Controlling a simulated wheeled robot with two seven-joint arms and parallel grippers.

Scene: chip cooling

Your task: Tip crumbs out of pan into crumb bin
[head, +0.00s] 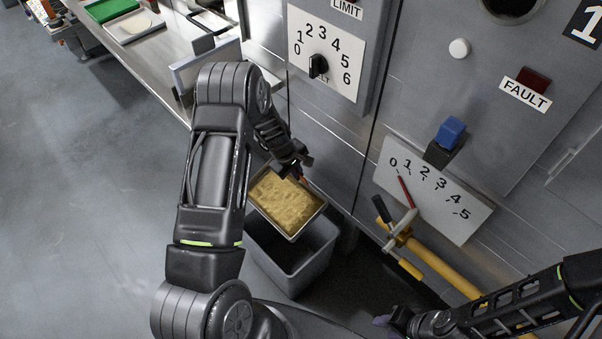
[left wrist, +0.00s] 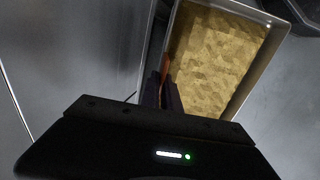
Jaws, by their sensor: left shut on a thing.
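A shallow metal pan (head: 259,207) holds a layer of yellow-brown crumbs (head: 286,201). The pan is above the grey crumb bin (head: 293,284) and covers part of its opening. My left gripper (head: 302,176) is shut on the pan at its upper right edge. In the left wrist view the pan rim (left wrist: 252,78) and crumbs (left wrist: 212,60) fill the upper right, with the left gripper (left wrist: 166,82) at the pan's left edge. A small orange-red part shows by the fingers. My right gripper (head: 390,321) is low in the head view; its fingers are too unclear to judge.
A grey cabinet with a 0 to 6 dial (head: 319,66) and a 0 to 5 gauge (head: 432,190) stands behind the bin. A yellow pipe with a valve (head: 403,222) runs right of the bin. A steel counter (head: 150,62) is at upper left. The left floor is clear.

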